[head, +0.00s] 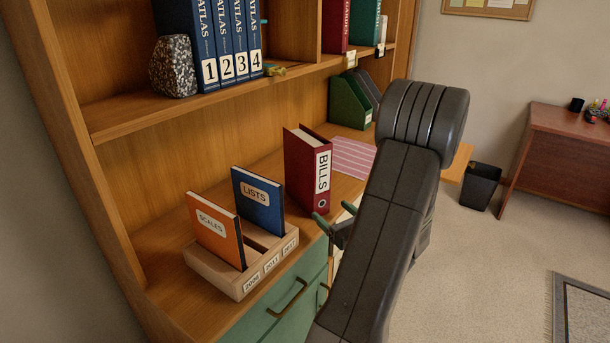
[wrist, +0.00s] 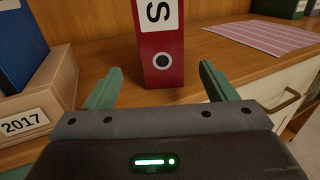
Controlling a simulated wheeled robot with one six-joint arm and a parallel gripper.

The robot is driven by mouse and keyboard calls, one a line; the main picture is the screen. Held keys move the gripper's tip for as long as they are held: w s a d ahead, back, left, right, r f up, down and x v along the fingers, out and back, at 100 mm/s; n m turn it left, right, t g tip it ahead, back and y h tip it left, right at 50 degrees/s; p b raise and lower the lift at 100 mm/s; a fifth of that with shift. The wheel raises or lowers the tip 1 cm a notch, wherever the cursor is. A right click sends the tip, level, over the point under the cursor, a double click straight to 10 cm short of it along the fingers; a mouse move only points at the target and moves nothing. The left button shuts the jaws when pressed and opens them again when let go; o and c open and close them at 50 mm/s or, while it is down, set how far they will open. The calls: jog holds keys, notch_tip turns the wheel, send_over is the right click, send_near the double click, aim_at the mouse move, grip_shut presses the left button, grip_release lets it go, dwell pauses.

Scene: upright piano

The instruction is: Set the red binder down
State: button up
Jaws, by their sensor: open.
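The red binder (head: 308,172), labelled BILLS, stands upright on the wooden counter, spine facing out. In the wrist view the lower part of the red binder (wrist: 162,50) is straight ahead, between and beyond my fingertips. My gripper (wrist: 155,85) is open and empty, with one green finger to each side of the spine's line. A gap shows between the fingers and the binder. In the head view my gripper (head: 333,228) is just in front of the binder's foot, partly hidden by my arm.
Left of the binder, a wooden rack (head: 226,279) holds an orange book (head: 215,229) and a blue book (head: 258,200). A pink striped sheet (head: 352,157) lies to its right, with a green file holder (head: 349,104) behind. Drawers (head: 278,318) are below the counter edge.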

aim_at(312, 193)
jog(key=x, duration=1.1)
jog(key=shift+w+f, duration=0.15)
jog(key=shift+w, duration=0.05)
grip_shut()
